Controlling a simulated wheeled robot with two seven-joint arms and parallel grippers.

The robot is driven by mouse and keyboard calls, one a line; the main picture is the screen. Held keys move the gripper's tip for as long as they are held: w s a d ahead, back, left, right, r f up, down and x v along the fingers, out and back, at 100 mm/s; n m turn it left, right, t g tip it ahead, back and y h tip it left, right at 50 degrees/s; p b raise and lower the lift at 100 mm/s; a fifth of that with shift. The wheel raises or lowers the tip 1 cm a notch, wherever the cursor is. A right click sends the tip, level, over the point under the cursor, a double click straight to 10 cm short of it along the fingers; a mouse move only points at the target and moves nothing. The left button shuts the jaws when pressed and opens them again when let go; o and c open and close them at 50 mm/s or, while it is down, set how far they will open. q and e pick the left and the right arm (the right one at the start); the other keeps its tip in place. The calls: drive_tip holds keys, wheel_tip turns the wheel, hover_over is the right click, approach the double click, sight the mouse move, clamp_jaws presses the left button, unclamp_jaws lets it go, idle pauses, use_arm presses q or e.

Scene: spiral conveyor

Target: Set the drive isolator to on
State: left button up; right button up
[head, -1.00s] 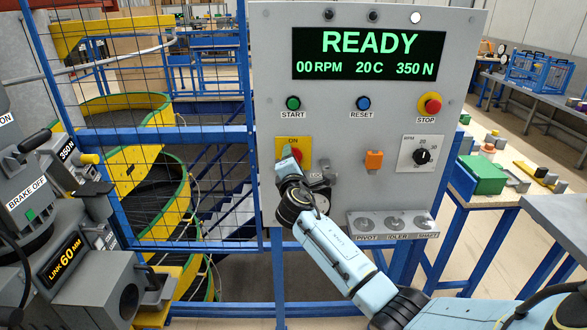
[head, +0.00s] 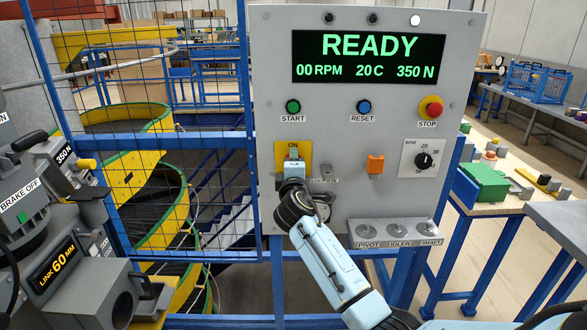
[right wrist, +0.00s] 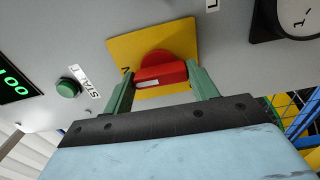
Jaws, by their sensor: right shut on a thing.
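The drive isolator is a red rotary handle on a yellow plate (head: 280,150) marked ON, low on the left of the grey control panel (head: 225,100). In the right wrist view the red handle (right wrist: 161,74) sits between the green fingers of my right gripper (right wrist: 160,82), which is shut on it. In the head view my right gripper (head: 293,165) covers the lower part of the plate and most of the handle. The panel screen (head: 368,55) reads READY, 00 RPM, 20 C, 350 N. My left gripper is not in view.
Green START (head: 293,106), blue RESET (head: 363,104) and red STOP (head: 431,107) buttons are above. An orange switch (head: 375,164) and an RPM dial (head: 424,160) are to the right. A holder (head: 394,231) labelled PIVOT, IDLER, SHAFT is below. A mesh fence (head: 180,140) stands left.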

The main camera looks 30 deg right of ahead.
drive_tip(key=o, duration=1)
drive_tip(key=v, duration=1.3)
drive_tip(key=shift+s+p, duration=0.25)
drive_tip(key=shift+p, duration=0.15)
